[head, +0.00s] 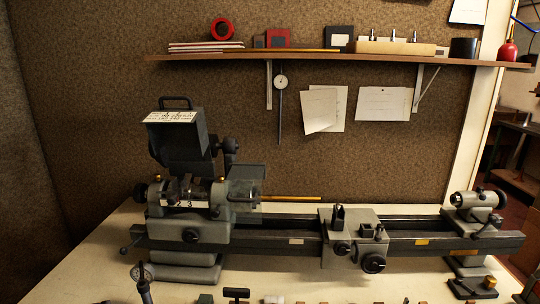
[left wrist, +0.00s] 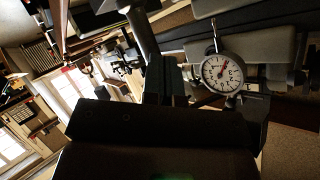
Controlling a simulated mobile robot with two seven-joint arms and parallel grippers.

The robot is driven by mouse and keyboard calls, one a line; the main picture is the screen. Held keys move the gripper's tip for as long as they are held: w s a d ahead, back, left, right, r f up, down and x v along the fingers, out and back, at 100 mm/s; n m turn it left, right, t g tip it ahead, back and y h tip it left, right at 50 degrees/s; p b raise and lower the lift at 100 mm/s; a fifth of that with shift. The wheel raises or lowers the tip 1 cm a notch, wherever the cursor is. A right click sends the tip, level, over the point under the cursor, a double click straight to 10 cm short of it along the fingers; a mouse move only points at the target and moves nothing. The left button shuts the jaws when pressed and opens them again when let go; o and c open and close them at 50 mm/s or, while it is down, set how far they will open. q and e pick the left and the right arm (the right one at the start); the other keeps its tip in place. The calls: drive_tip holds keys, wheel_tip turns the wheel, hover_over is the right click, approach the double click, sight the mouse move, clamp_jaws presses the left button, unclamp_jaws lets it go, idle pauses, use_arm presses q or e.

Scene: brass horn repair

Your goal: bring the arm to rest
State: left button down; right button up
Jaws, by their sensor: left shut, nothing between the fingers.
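My left gripper (left wrist: 167,75) shows in the left wrist view, with its dark body filling the lower middle. Its fingers look shut with nothing between them. A round white dial gauge (left wrist: 221,73) with a red needle is to the right of the fingers, apart from them in the picture. No gripper is visible in the head view, and my right gripper is in neither view.
In the head view a grey lathe (head: 295,238) spans the bench (head: 90,265). Small tools line the front edge, partly cut off. A loaded shelf (head: 340,58) hangs above. A dial indicator (head: 281,81) hangs below it. Windows (left wrist: 62,92) show in the left wrist view.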

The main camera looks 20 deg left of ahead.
use_arm(q)
drive_tip(key=s+d+f+n+y, duration=0.1)
drive_tip(key=s+d+f+n, duration=0.2)
drive_tip(key=d, duration=0.4)
drive_tip(key=s+d+f+n+y+b, duration=0.1)
drive_tip(key=s+d+f+n+y, duration=0.1)
drive_tip(key=d+f+n, duration=0.2)
drive_tip(key=s+d+f+n+y, duration=0.2)
drive_tip(key=s+d+f+n, duration=0.1)
drive_tip(key=d, duration=0.6)
drive_tip(key=shift+s+d+f+b, duration=0.35)
drive_tip(key=shift+f, duration=0.4)
